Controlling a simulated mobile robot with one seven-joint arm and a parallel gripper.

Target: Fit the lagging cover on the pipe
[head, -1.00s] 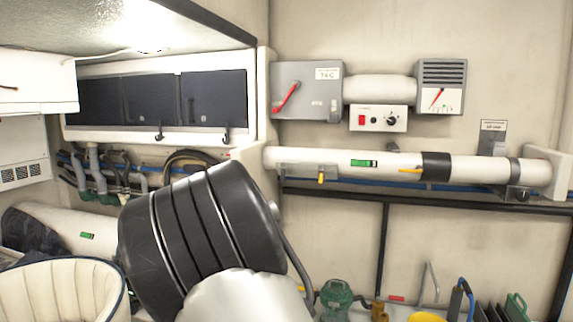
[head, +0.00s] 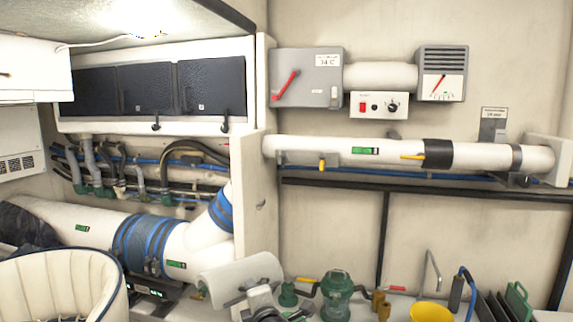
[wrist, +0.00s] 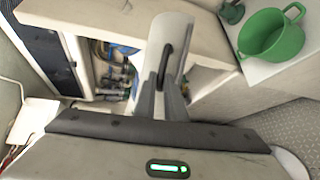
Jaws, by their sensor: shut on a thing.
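The lagging cover (head: 240,275) is a white, curved shell low in the middle of the head view. In the wrist view the cover (wrist: 172,32) has a dark handle. My gripper (wrist: 164,80) is shut on that handle; in the head view my gripper (head: 250,298) shows only partly, at the cover's underside. A white pipe (head: 400,153) runs along the right wall, with a black band, a green label and a yellow lever. A thicker white pipe (head: 60,222) with blue bands lies lower left. I cannot tell which pipe the task means. The cover is apart from the wall pipe.
A white partition (head: 250,200) stands behind the cover, beside the thick pipe. A green valve (head: 337,290), a yellow bucket (head: 430,312) and other gear stand below the wall pipe. A cream padded seat (head: 60,290) is at lower left. A green pot (wrist: 270,35) shows in the wrist view.

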